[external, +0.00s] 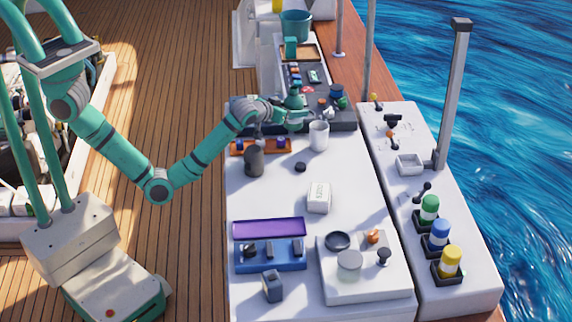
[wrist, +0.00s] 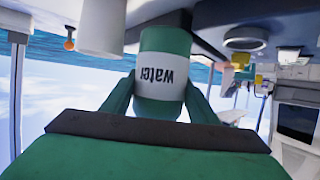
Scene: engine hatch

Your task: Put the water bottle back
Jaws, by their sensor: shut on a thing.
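The water bottle (wrist: 163,75) is green with a white label reading "water", which appears upside down in the wrist view. My gripper (wrist: 160,98) is shut on it, with one green finger on each side. In the external view my gripper (external: 303,116) is over the far part of the long white counter (external: 275,195). There the bottle is hard to tell apart from my green gripper. In the wrist view the bottle's label end is close to the white surface; I cannot tell whether it touches.
A white cup (external: 318,136) stands close beside my gripper. A dark grey cup (external: 254,161) and a black puck (external: 300,167) are nearer. Behind is a dark panel (external: 345,118) with small items. Coloured bottles (external: 428,210) stand in holders on the right ledge. The counter's middle is mostly clear.

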